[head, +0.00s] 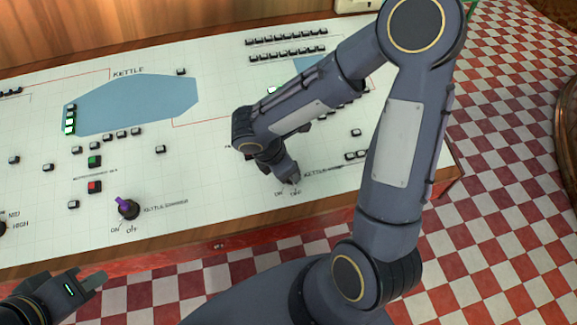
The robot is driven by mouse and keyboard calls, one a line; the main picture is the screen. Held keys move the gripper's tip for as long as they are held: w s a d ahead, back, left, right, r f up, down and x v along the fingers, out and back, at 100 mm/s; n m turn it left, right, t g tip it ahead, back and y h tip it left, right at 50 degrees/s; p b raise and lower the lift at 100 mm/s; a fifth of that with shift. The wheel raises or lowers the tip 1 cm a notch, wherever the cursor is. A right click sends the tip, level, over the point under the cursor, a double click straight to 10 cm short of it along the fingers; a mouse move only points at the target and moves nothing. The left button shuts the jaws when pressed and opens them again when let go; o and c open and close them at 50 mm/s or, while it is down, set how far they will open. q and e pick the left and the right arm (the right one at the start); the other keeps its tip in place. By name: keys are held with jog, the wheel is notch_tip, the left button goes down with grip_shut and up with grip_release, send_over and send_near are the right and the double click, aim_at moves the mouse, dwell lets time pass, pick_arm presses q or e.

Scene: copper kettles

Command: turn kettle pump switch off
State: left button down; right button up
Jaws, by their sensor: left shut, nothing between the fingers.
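A black rotary switch (131,210) with a purple bar sits on the white panel at left centre. Its bar leans up and left, and ON and OFF are printed below it. A second ON/OFF marking (288,192) is under my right gripper (290,181), whose fingers reach down to the panel there and hide any knob. Labels beside both spots begin with KETTLE, but the rest is too blurred to read. My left gripper (92,283) is shut and empty at the lower left, in front of the panel's near edge.
The white control panel (220,185) carries a blue kettle shape (140,103), a green button (95,161), a red button (94,187) and rows of small black switches. My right arm covers much of the panel's right side. Red and white checkered floor (500,150) lies beyond.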

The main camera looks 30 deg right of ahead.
jog(key=shift+n, duration=0.3)
dwell(0.4)
jog(key=o, duration=1)
jog(key=shift+r, duration=0.1)
jog(key=v, duration=0.7)
jog(key=shift+a+r, duration=0.2)
jog(key=shift+r, duration=0.05)
jog(key=shift+s, duration=0.15)
